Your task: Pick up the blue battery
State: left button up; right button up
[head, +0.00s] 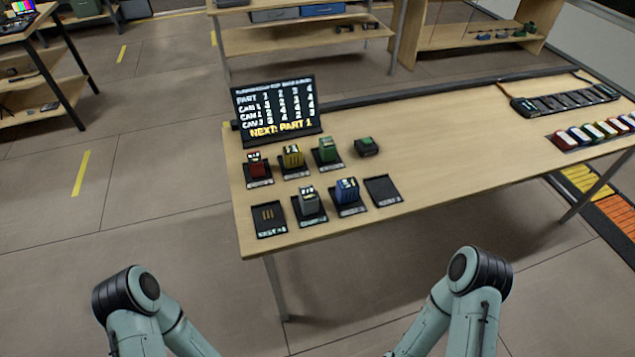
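The blue battery (346,190) stands upright on a small black pad (350,208) in the front row on the wooden table (430,150). A grey battery (309,202) stands on the pad to its left, and an empty black pad (383,191) lies to its right. My two arms come in at the bottom of the head view, short of the table's front edge. Neither gripper shows in the picture.
Behind stand a red battery (257,164), a yellow one (291,157) and a green one (326,149). A dark block with a green top (366,147) sits nearby. A sign (277,106) stands at the back left. A black charger strip (565,101) and several coloured items (598,131) lie right. The table's middle is clear.

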aim_at(347, 189)
jog(key=i+l+u, duration=0.1)
jog(key=l+u, duration=0.45)
jog(key=u, duration=0.2)
jog(key=l+u, duration=0.35)
jog(key=i+j, duration=0.05)
